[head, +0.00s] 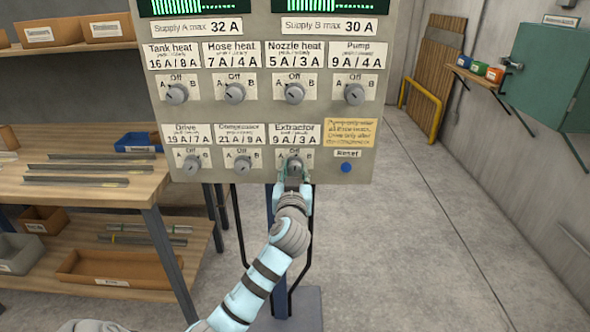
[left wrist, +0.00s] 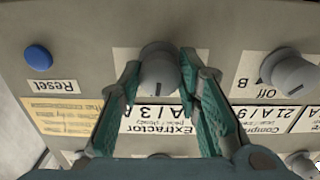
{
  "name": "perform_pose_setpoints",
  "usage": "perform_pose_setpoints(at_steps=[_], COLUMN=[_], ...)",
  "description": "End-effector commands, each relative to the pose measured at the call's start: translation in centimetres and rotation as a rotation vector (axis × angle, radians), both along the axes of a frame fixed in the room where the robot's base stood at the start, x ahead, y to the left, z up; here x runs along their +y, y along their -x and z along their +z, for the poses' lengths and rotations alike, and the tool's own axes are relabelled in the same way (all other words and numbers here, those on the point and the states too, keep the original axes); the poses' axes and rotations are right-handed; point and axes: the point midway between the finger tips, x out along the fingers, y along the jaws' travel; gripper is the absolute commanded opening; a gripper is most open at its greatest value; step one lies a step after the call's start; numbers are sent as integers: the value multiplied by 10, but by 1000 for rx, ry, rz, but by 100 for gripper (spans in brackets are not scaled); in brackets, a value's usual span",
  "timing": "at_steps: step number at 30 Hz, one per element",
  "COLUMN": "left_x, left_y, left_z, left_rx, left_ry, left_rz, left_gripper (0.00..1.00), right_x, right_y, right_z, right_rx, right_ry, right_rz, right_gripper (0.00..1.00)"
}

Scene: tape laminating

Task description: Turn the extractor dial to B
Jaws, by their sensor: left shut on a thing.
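The extractor dial (head: 294,162) is a grey round knob at the lower right of the panel's bottom row, under the Extractor label (head: 295,134). My left gripper (head: 293,172) reaches it from below, with one finger on each side. In the left wrist view, which is upside down, the dial (left wrist: 158,73) sits between the green finger pads of the gripper (left wrist: 160,80), shut on it. The fingers hide the A and B letters beside the dial there. My right gripper is in neither view.
The compressor dial (head: 243,164) is just left of the extractor dial, and the blue Reset button (head: 346,168) is to its right. More dials line the upper row of the panel (head: 262,112). A wooden workbench (head: 80,190) stands at left; open floor lies at right.

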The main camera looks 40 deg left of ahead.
Motion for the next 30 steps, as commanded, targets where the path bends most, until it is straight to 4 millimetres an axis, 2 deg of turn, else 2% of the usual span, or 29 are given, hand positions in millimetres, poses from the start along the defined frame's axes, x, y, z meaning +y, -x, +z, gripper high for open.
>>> perform_pose_setpoints(at_steps=[15,30], left_x=[0,0], left_y=[0,0], left_z=[3,1], left_rx=[255,382], left_ry=[-332,-502], left_rz=[0,0], left_gripper=[3,3], right_x=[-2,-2], right_y=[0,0], right_z=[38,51], right_rx=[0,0], right_ry=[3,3], right_rz=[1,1], right_gripper=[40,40])
